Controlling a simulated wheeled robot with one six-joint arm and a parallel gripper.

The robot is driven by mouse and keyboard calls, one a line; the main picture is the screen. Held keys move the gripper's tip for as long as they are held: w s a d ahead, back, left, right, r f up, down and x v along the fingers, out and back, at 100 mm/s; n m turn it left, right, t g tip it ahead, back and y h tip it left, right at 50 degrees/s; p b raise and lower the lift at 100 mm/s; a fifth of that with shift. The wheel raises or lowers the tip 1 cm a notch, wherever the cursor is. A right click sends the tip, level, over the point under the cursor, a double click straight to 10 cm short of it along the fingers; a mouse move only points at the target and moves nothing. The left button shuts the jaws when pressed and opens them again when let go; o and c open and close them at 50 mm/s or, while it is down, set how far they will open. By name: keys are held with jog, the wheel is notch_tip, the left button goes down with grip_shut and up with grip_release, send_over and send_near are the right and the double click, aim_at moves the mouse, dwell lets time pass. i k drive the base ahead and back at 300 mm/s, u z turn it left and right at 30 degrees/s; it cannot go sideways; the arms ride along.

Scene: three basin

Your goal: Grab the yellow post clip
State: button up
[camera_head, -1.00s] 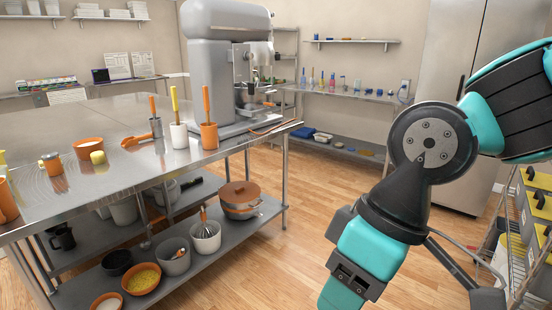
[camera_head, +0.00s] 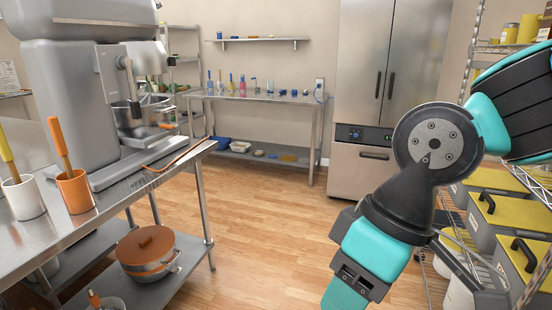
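I cannot make out a yellow post clip in the current view. On the near steel table (camera_head: 30,245), a yellow-handled tool (camera_head: 8,158) stands in a white cup (camera_head: 23,197) at the left edge. An orange-handled tool (camera_head: 59,143) stands in an orange cup (camera_head: 75,191) beside it. My arm fills the right side of the view, teal and black, and my gripper's fingertips are out of the picture.
A large grey mixer (camera_head: 75,100) stands on the table. A back steel table (camera_head: 265,99) holds several small blue and other coloured items. A steel fridge (camera_head: 385,100) stands behind my arm. Yellow-lidded bins (camera_head: 490,205) sit on a wire rack at right. The wood floor between is open.

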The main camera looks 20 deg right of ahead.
aim_at(493, 41)
jog(key=z, duration=0.85)
jog(key=i, duration=1.05)
jog(key=z, duration=0.35)
jog(key=k, duration=0.95)
jog(key=u, duration=1.1)
jog(key=i, duration=2.4)
jog(key=z, duration=0.6)
jog(key=i, duration=1.1)
jog(key=z, duration=0.95)
